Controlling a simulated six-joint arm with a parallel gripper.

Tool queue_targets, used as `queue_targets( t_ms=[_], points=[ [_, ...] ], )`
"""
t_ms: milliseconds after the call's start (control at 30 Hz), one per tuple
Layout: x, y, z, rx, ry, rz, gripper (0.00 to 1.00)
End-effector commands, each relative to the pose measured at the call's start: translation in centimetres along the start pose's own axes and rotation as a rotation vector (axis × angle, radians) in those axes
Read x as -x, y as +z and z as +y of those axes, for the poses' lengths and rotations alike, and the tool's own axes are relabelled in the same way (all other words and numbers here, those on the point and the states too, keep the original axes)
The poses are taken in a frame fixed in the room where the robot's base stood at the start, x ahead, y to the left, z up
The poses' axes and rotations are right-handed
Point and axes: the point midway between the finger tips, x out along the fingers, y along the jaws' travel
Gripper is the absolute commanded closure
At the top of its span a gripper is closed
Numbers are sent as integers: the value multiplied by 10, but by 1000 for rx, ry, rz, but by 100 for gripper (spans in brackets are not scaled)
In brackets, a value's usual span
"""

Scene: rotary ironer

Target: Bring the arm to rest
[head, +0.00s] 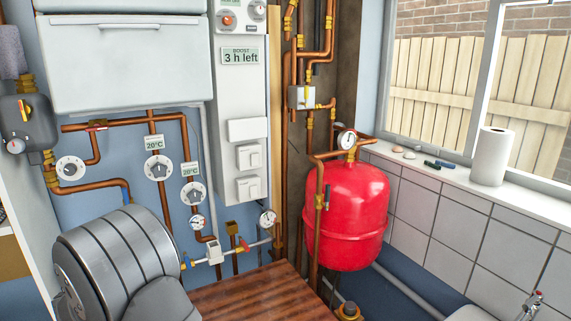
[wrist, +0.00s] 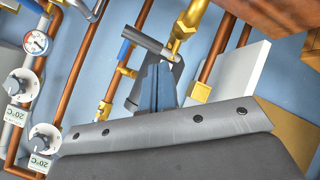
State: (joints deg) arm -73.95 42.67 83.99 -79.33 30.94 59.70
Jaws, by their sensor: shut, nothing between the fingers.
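My gripper (wrist: 160,86) shows in the wrist view, past the dark grey edge of my wrist housing. Its fingers are together with nothing between them. Copper pipes and a blue wall lie behind it; I cannot tell how far off they are. In the head view a large grey rounded part of my arm (head: 120,262) fills the lower left, in front of the pipework. My gripper itself does not show in the head view.
A red pressure vessel (head: 345,215) stands right of centre beside copper pipes. Dials such as one with a 20°C tag (head: 158,168) line the wall. A white control panel (head: 241,110) stands above. A paper roll (head: 491,157) is on the window sill (head: 425,170).

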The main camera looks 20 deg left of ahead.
Motion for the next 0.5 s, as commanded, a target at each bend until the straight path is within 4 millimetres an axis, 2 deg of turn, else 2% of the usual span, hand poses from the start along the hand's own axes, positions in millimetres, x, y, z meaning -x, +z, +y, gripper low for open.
queue_targets(
  t_ms=[33,300,500],
  points=[
    [1,0,8,14,-15,15,100],
    [10,3,36,116,-112,107,100],
    [33,12,55,123,-119,115,100]
  ],
)
